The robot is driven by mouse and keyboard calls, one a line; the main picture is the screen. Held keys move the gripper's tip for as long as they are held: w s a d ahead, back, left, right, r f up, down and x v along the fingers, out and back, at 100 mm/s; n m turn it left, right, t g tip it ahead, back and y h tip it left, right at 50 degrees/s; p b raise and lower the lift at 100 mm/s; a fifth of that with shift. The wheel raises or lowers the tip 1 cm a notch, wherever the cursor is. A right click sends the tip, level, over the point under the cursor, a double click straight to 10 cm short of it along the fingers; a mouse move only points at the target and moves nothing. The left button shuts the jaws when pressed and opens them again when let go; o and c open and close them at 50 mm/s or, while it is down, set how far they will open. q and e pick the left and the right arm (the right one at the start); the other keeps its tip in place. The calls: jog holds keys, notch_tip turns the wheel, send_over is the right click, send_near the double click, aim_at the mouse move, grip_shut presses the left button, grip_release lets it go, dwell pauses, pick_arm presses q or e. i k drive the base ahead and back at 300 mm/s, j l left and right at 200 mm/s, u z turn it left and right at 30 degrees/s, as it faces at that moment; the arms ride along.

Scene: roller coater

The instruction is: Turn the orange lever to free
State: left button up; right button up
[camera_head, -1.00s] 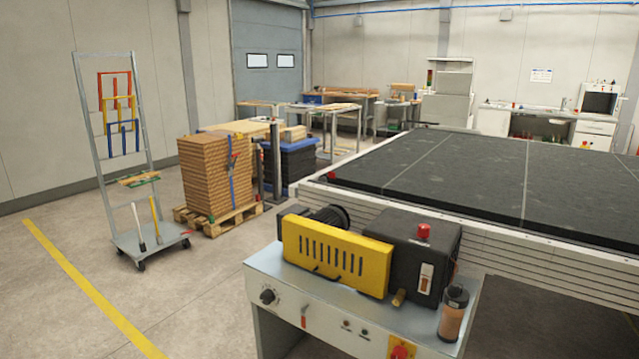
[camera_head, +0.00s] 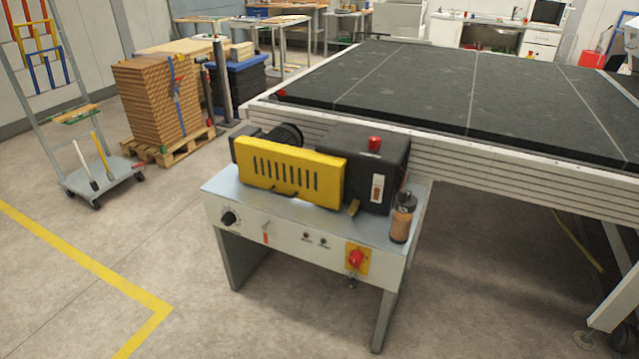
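A small orange lever (camera_head: 266,233) is on the white front panel of the machine's stand (camera_head: 290,249), between a black dial (camera_head: 229,218) and two small dark buttons. It looks close to upright, slightly tilted; its markings are too small to read. Neither of my grippers is in view, and nothing touches the lever.
A red switch on a yellow plate (camera_head: 356,259) is right of the lever. A yellow guard (camera_head: 290,173), a black housing and an amber bottle (camera_head: 402,220) are above it. A large dark-topped conveyor table (camera_head: 430,90) stands behind. The floor (camera_head: 180,300) in front is clear.

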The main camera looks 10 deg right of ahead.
aim_at(264, 228)
jog(key=i+j, duration=0.2)
jog(key=i, duration=0.25)
jog(key=i+j+z, duration=0.1)
jog(key=i, duration=0.35)
jog(key=i+j, duration=0.3)
jog(key=i+z, duration=0.05)
jog(key=i, duration=0.05)
